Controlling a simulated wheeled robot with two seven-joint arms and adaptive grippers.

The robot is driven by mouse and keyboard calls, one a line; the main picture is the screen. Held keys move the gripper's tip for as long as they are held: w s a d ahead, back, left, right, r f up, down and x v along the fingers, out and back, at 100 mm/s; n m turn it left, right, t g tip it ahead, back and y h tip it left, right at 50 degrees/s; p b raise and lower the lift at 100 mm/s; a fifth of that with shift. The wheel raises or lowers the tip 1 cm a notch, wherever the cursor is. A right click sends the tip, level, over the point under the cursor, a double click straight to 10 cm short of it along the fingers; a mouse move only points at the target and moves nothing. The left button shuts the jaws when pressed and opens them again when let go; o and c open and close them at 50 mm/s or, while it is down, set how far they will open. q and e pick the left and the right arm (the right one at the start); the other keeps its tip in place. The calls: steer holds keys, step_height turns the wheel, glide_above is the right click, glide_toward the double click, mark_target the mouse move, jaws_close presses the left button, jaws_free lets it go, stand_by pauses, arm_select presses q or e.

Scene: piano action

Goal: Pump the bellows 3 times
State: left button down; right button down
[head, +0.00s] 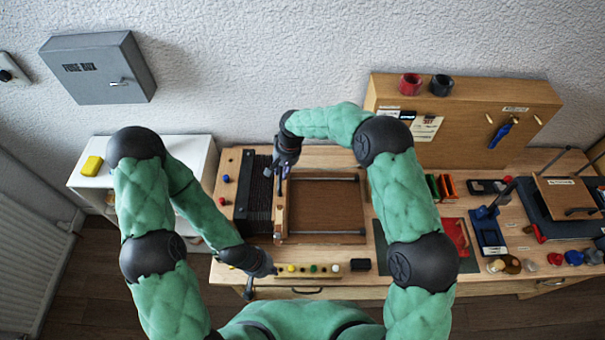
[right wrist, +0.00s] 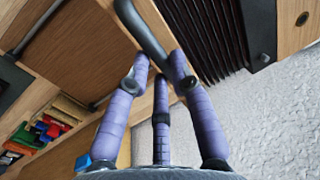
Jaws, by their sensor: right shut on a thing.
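The bellows (head: 254,190) are a black pleated block at the left end of the bench. A narrow wooden board (head: 280,212) stands along their right side. The pleats (right wrist: 208,35) also show in the right wrist view. My right gripper (head: 281,172) is shut on the dark bar-shaped handle (right wrist: 146,32) at the board, its purple fingers around the bar. My left gripper (head: 249,287) points down at the bench's front edge, left of the row of coloured knobs, apart from the bellows; its finger opening is too small to tell.
Two metal rails (head: 325,179) run over a brown wooden panel (head: 330,205) to the right of the board. A white cabinet (head: 190,150) stands left of the bench.

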steer(key=a, duration=0.2)
steer(key=shift+a, duration=0.35)
steer(key=shift+d, duration=0.1)
steer(key=c, duration=1.1)
jaws_free()
steer(key=shift+a, duration=0.25)
steer(key=shift+d, duration=0.1)
steer(key=shift+d+r, duration=0.1)
steer(key=shift+r, duration=0.2)
steer(key=r, duration=0.3)
steer(key=d+r, duration=0.1)
steer(key=r, duration=0.3)
steer(key=d+r, duration=0.1)
steer(key=r, duration=0.3)
